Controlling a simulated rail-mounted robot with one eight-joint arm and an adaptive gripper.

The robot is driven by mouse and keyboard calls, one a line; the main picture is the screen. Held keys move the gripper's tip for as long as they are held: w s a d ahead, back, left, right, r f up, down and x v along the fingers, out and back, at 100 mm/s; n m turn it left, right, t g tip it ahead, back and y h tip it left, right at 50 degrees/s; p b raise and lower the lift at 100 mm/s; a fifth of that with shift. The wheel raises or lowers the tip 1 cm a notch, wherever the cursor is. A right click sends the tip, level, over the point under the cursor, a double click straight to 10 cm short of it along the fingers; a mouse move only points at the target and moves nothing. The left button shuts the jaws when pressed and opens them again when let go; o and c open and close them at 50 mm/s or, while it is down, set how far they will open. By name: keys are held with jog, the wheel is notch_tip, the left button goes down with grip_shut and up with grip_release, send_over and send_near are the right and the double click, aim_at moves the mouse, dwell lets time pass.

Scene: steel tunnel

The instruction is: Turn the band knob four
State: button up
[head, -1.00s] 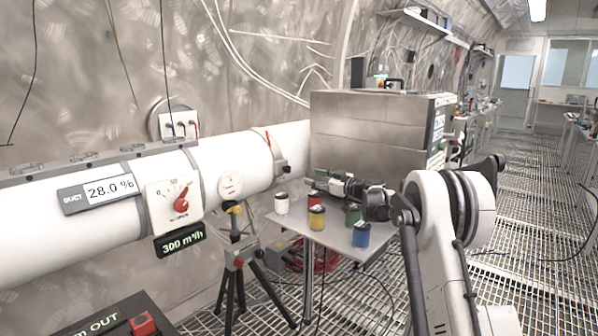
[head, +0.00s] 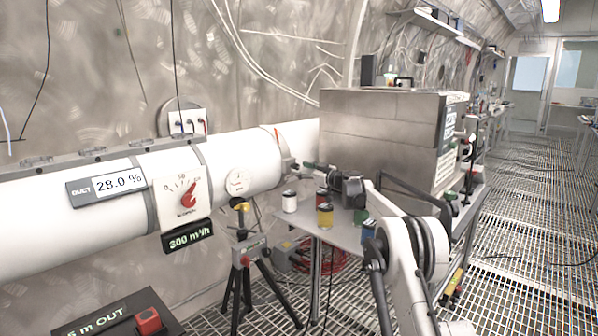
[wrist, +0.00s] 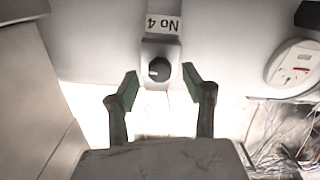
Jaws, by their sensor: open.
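In the wrist view, a dark round knob (wrist: 159,69) sits on a small light block (wrist: 161,52) fixed to the white surface. A label reading "No 4" (wrist: 163,24) shows upside down beside it. A pale mark is on the left of the knob's face. My gripper (wrist: 160,79) is open, with one dark finger to each side of the knob and visible gaps. No finger appears to touch it. In the head view my gripper (head: 313,167) is beside the band (head: 284,158) at the right end of the white duct (head: 110,200). The knob cannot be made out there.
A table (head: 328,236) with several coloured jars (head: 325,216) stands under my gripper. A steel box (head: 378,135) is close on the right. A tripod (head: 246,260) stands in front of the duct. A round white gauge (wrist: 296,64) is at right in the wrist view.

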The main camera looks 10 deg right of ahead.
jog(key=shift+x, duration=0.8)
grip_shut()
